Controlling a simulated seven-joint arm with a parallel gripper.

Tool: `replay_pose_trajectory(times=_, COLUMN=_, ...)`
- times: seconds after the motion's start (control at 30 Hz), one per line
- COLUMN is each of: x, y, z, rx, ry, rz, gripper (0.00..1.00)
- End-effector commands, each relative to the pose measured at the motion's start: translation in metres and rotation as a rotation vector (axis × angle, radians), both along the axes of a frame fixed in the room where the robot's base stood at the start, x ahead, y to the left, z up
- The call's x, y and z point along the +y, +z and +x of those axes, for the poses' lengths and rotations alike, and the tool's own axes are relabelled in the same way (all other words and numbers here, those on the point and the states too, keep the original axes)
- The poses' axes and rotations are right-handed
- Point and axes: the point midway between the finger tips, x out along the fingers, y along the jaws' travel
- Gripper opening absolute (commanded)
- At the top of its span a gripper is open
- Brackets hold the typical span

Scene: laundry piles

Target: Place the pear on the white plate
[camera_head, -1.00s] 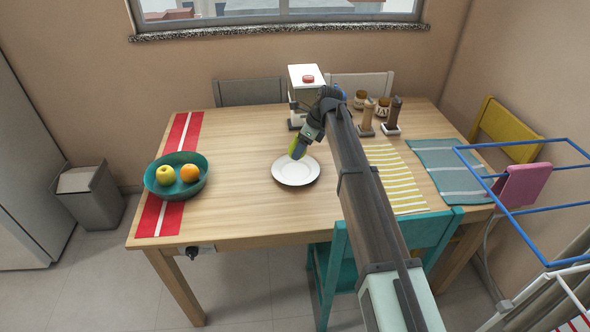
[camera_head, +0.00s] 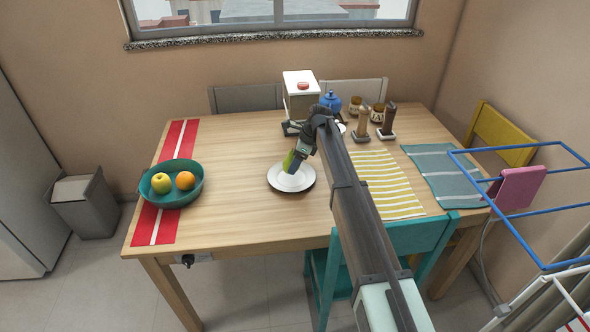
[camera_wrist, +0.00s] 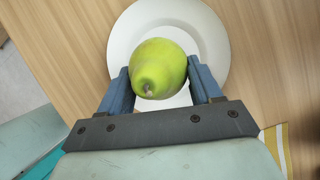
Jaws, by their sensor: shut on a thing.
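The green pear (camera_wrist: 158,70) is between the two blue fingers of my gripper (camera_wrist: 160,88) in the wrist view, with its stem end toward the camera. My gripper is shut on it. In the head view my gripper (camera_head: 291,163) and the small green patch of the pear (camera_head: 288,161) are over the white plate (camera_head: 305,182). The plate also shows behind the pear in the wrist view (camera_wrist: 212,45). I cannot tell whether the pear touches the plate.
A teal bowl (camera_head: 160,199) with a yellow apple (camera_head: 161,184) and an orange (camera_head: 185,180) stands on the left on a red runner (camera_head: 150,228). A coffee machine (camera_head: 300,95), a blue teapot (camera_head: 331,100) and two mills (camera_head: 387,120) stand at the back. The table around the plate is clear.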

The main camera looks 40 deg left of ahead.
Motion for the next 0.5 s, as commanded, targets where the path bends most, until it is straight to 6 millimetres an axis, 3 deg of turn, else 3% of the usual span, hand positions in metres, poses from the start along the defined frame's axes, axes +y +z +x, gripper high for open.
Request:
replay_pose_trajectory(times=0.23, x=0.0, y=-0.029, z=0.0, rx=0.001, ry=-0.001, rz=-0.001, gripper=0.29)
replay_pose_trajectory(times=0.5, x=0.0, y=-0.032, z=0.0, rx=0.0, ry=0.0, rz=0.0, gripper=0.29)
